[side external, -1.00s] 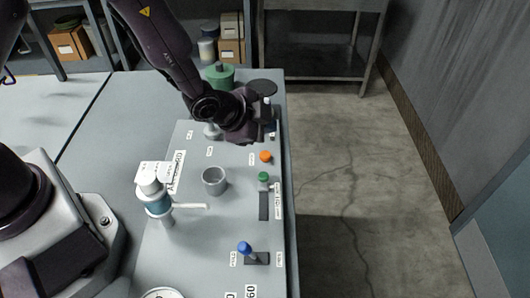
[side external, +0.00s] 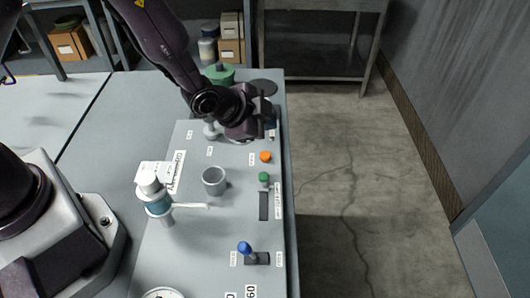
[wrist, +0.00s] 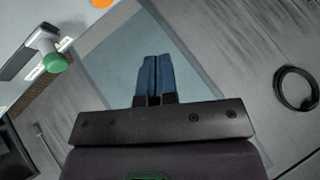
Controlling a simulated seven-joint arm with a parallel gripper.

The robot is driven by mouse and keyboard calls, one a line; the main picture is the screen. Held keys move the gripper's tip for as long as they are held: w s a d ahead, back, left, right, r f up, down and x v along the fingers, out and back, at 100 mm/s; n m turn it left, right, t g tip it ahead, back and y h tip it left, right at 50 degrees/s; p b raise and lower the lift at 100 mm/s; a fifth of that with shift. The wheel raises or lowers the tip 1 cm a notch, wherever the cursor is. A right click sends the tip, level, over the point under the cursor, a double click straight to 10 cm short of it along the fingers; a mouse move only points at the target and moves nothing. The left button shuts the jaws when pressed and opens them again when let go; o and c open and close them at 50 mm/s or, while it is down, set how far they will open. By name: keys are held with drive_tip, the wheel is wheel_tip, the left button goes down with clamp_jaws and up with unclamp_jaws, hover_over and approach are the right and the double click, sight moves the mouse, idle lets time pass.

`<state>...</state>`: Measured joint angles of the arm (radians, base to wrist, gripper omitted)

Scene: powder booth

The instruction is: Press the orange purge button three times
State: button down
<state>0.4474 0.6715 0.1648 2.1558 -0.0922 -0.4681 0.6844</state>
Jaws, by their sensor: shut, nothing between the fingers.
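The orange button (side external: 265,156) sits near the right edge of the grey panel (side external: 225,235), behind the green knob. It also shows in the wrist view (wrist: 102,3), cut off at the top edge. My gripper (side external: 271,127) is above the panel's far right part, behind the orange button and apart from it. In the wrist view my gripper's blue fingers (wrist: 152,78) are together with nothing between them. The button lies up and left of them there. The exact height of the fingertips above the panel is hard to tell.
A green-knobbed slider (side external: 263,177) is just in front of the button. A blue-knobbed lever (side external: 245,248), a grey cup (side external: 214,181) and a white-and-teal valve with a handle (side external: 156,197) stand on the panel. A green container (side external: 218,74) is behind. Floor lies beyond the right edge.

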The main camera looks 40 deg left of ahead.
sight(266, 156)
wheel_tip(266, 156, up, 3)
drive_tip(key=shift+f, duration=0.15)
drive_tip(key=shift+f, duration=4.3)
drive_tip(key=shift+f, duration=0.1)
drive_tip(key=shift+f, duration=0.3)
drive_tip(key=shift+f, duration=0.4)
drive_tip(key=shift+r, duration=0.8)
